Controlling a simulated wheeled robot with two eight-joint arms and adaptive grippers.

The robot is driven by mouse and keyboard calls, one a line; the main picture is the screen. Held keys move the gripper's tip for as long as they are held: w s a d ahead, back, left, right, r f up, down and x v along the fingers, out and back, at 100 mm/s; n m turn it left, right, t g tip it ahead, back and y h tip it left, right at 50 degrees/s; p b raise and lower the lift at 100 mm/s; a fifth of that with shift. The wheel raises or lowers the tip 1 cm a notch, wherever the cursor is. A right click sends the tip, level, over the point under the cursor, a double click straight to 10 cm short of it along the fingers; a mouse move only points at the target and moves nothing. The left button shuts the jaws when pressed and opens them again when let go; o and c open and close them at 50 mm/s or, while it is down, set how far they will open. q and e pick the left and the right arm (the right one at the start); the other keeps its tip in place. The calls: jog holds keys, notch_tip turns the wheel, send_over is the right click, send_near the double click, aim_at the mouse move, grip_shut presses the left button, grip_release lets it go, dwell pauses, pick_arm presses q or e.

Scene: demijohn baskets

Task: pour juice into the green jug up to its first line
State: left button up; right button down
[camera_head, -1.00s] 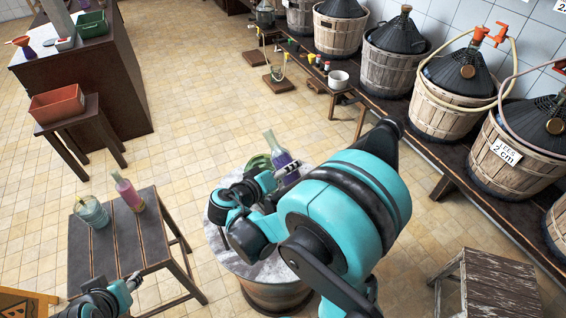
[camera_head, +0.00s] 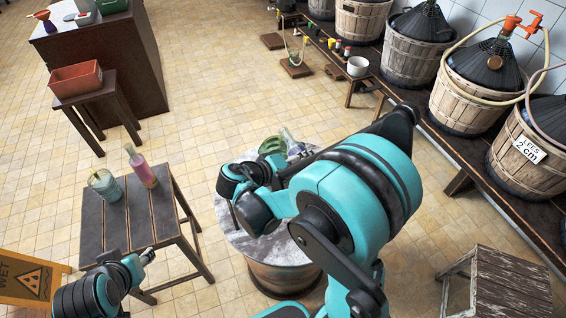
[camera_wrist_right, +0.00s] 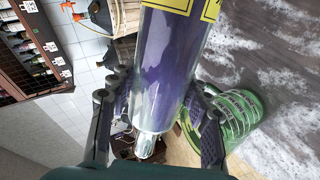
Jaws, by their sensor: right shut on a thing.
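The green jug (camera_head: 272,146) stands on the round marble-topped table, partly hidden behind my right arm in the head view. It also shows in the right wrist view (camera_wrist_right: 238,112), close beside my right gripper. My right gripper (camera_wrist_right: 160,88) is shut on a clear bottle (camera_wrist_right: 165,65) with purple juice and a yellow label. The bottle (camera_head: 289,139) is tilted beside the jug in the head view.
A wooden stool (camera_head: 120,222) at left holds a pink bottle (camera_head: 143,168) and a bluish glass vessel (camera_head: 105,186). A red-brown bin (camera_head: 76,79) sits on another stool. Basketed demijohns (camera_head: 470,90) line the right bench. A yellow wet-floor sign (camera_head: 28,282) stands lower left.

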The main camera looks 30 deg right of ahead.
jog(key=shift+f, duration=0.1)
dwell(0.4)
jog(key=shift+f, duration=0.15)
jog(key=shift+f+n+g+b, duration=0.15)
jog(key=shift+n+g+b, duration=0.15)
jog(key=shift+b, duration=0.1)
jog(key=shift+f, duration=0.15)
jog(key=shift+f+b, duration=0.15)
jog(key=shift+b, duration=0.15)
dwell(0.3)
jog(key=shift+f+n, duration=0.15)
jog(key=shift+n, duration=0.15)
dwell(0.3)
jog(key=shift+f+g+b, duration=0.3)
jog(key=shift+g+b, duration=0.1)
jog(key=shift+b, duration=0.05)
dwell(1.2)
